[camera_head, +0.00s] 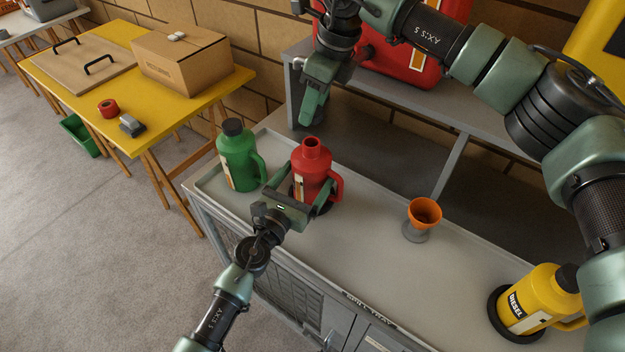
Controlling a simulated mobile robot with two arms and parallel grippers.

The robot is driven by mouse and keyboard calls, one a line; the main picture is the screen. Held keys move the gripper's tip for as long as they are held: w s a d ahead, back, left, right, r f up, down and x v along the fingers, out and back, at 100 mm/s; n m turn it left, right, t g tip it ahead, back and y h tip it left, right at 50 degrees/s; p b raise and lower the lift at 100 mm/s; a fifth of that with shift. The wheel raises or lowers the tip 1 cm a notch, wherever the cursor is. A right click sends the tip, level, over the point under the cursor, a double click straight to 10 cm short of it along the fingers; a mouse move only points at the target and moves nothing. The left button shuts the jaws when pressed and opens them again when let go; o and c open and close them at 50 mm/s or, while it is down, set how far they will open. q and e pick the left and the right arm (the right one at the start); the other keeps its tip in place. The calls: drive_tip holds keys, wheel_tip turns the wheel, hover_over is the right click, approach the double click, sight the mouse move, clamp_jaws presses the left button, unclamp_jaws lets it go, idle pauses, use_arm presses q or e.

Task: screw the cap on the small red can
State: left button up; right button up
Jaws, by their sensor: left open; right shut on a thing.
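The small red can (312,163) stands upright on the grey spill tray. Its neck is open and bare, with a handle on the right. My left gripper (295,188) is open at the near side of the can, its fingers on either side of the lower body; I cannot tell if they touch it. My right gripper (312,108) is above and behind the can's mouth, pointing down, apart from it. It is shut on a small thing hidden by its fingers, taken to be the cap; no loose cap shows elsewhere.
A green can (238,158) with a black cap stands left of the red can. An orange funnel (424,212) and a yellow diesel can (537,300) stand to the right on the tray (345,245). A large red canister (400,65) sits on the shelf behind.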

use_arm(q)
drive_tip(key=shift+x, duration=1.7)
drive_tip(key=c, duration=1.7)
drive_tip(key=shift+c, duration=0.2)
use_arm(e)
drive_tip(key=shift+f, duration=2.5)
drive_tip(key=shift+f, duration=0.1)
drive_tip(key=shift+f, duration=0.75)
drive_tip(key=shift+f, duration=0.6)
